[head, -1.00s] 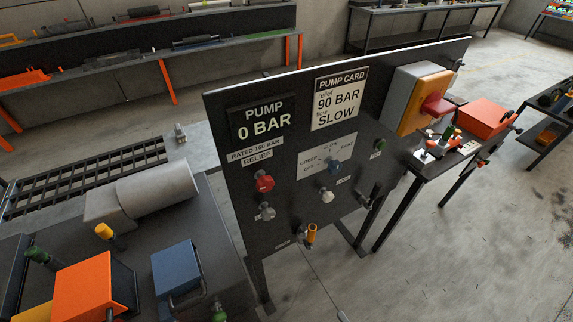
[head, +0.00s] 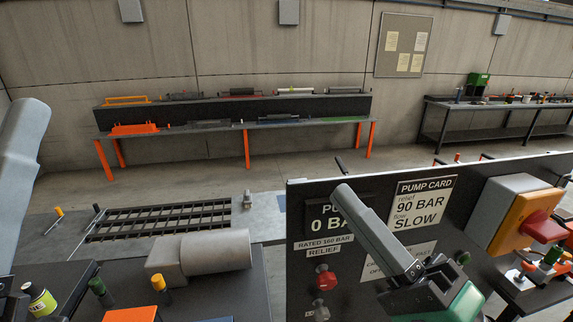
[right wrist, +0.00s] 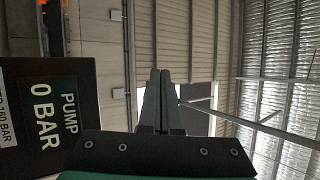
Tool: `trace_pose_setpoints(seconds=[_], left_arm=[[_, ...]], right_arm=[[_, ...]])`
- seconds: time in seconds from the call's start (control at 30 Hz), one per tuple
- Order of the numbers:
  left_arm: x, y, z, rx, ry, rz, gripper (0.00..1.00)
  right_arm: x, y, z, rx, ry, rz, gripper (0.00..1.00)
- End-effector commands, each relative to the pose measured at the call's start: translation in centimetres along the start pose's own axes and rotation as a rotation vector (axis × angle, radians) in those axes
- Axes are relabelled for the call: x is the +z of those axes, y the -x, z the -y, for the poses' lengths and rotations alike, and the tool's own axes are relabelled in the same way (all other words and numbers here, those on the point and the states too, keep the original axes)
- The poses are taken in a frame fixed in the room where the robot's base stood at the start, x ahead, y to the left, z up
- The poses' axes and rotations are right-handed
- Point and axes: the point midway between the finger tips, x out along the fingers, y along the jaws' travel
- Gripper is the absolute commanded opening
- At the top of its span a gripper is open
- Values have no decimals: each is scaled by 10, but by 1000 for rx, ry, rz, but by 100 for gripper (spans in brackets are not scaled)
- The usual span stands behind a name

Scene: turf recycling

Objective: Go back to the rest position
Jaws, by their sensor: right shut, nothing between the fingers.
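My right gripper (head: 345,192) is raised in front of the black pump panel (head: 300,250), its grey fingers pointing up and to the left. They hide part of the PUMP 0 BAR sign (head: 318,222). In the right wrist view the two fingers (right wrist: 160,76) lie together with nothing between them. The pump sign (right wrist: 55,110) shows there at the left, apart from the fingers. A large grey piece of my left gripper (head: 20,140) stands at the left edge of the head view. Its fingertips cannot be made out.
The PUMP CARD (head: 421,205) reads 90 BAR, SLOW. A red knob (head: 326,279) and an orange switch box (head: 518,217) are on the panel. A grey cylinder (head: 215,251) lies on the left bench near a dark grate (head: 160,220). A rack with orange legs (head: 246,150) stands behind.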

Motion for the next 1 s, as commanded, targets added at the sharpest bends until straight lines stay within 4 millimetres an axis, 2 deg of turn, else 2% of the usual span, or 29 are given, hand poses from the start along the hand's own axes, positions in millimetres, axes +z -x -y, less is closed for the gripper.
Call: trace_pose_setpoints(seconds=[0.03,0.1,0.13,0.23,0.3,0.37,0.43,0.57,0.8,0.9,1.0], left_arm=[[0,0,0,0,0,0,50],[0,0,0,0,0,0,50],[0,0,0,0,0,0,50],[0,0,0,0,0,0,50],[0,0,0,0,0,0,50],[0,0,0,0,0,0,50],[-30,-33,0,0,0,3,50],[-68,-73,0,0,0,-2,50],[-141,-152,0,0,0,-1,50],[-160,-173,1,0,0,-1,50],[-168,-182,1,0,0,0,50]], right_arm=[[-2,1,47,-78,293,-75,0],[-14,15,98,-130,707,-241,0],[-22,24,114,-129,865,-318,0],[-42,52,143,-41,1305,-538,0],[-54,64,151,64,1555,-636,0],[-57,64,150,140,1733,-655,0],[-62,43,190,152,1772,-654,0],[-68,18,236,152,1767,-651,0],[-81,-32,330,153,1765,-649,0],[-84,-45,355,153,1764,-648,0],[-85,-51,366,153,1764,-648,0]])
